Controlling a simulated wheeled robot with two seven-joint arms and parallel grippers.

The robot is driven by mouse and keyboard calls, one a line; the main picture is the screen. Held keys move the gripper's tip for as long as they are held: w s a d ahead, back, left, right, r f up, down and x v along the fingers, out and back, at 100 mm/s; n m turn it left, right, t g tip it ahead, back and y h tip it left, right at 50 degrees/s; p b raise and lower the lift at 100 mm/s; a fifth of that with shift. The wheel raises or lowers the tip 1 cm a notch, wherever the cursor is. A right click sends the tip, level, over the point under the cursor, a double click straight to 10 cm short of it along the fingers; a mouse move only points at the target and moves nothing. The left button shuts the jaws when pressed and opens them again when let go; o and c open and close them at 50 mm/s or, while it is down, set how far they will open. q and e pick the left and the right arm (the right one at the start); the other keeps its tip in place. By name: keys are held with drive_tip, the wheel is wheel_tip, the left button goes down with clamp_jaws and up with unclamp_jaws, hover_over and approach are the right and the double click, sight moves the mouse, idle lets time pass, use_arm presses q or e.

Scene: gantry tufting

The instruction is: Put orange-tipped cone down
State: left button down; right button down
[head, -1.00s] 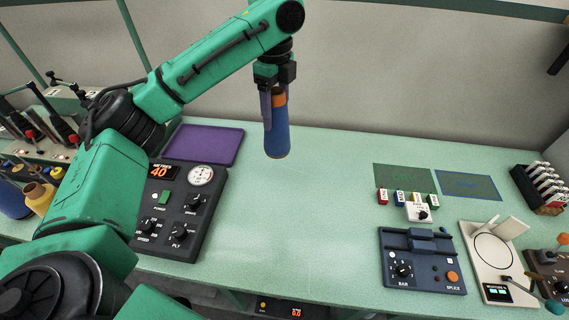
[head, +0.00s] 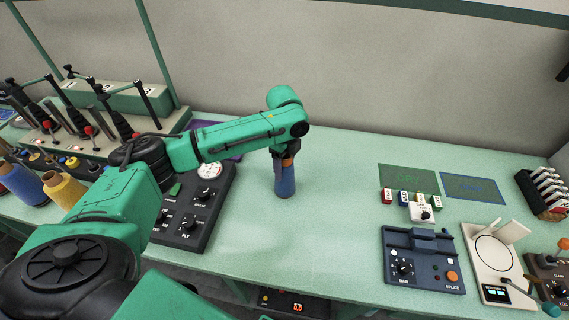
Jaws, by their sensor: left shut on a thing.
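The orange-tipped cone (head: 285,182) is a blue yarn cone with an orange top. It is upright over the middle of the pale green table (head: 310,235). Its lower end looks to be at or very near the table top; I cannot tell if it touches. My left gripper (head: 286,160) points down and is shut on the cone's orange top, with the fingers partly hidden by the arm. My right gripper does not show.
A dark control panel (head: 222,203) stands left of the cone, and a purple tray (head: 205,124) lies partly behind my arm. Green (head: 408,179) and blue (head: 470,187) mats lie at right, behind a splice box (head: 424,272). The table right of the cone is clear.

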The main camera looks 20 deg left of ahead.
use_arm(q)
drive_tip(key=shift+w+f, duration=0.15)
drive_tip(key=shift+f, duration=0.1)
drive_tip(key=shift+c, duration=0.5)
unclamp_jaws()
